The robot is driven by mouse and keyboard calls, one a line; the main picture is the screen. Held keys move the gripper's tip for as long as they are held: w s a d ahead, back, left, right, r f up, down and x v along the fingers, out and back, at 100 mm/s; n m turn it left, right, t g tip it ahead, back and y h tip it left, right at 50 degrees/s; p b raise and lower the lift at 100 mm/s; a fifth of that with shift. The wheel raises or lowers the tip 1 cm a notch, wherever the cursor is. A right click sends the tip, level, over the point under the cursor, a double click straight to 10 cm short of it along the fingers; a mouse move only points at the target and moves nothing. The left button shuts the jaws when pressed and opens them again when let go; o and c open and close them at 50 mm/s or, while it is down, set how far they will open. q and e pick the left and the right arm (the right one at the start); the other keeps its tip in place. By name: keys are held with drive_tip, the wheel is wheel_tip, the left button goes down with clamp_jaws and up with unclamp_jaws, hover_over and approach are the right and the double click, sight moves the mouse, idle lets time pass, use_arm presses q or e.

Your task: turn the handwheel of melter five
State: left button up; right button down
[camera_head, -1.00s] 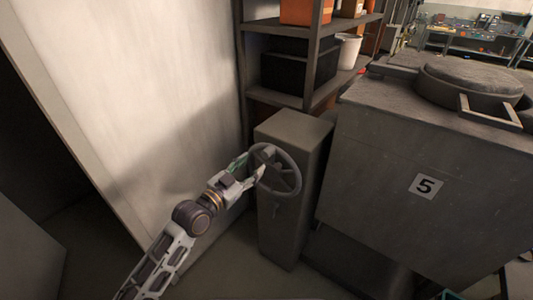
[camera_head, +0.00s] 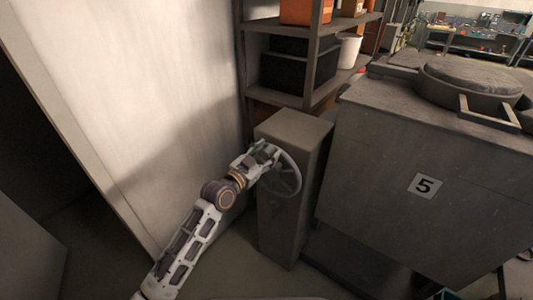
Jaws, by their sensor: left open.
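The grey spoked handwheel (camera_head: 287,181) is on the face of a grey pedestal (camera_head: 281,228), just left of the melter (camera_head: 420,145) that bears a "5" plate (camera_head: 424,185). My left gripper (camera_head: 272,153) is open at the upper left part of the wheel's rim, and it covers that part of the rim. I cannot tell whether the fingers touch the wheel. My right gripper is not in view.
A pale wall panel (camera_head: 150,90) stands close on the left of my arm. Behind the pedestal is a shelf rack (camera_head: 313,55) with dark boxes and a white bucket (camera_head: 348,50). A little bare floor shows beside the pedestal.

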use_arm(q)
drive_tip(key=shift+w, duration=0.1)
drive_tip(key=c, duration=0.9)
clamp_jaws()
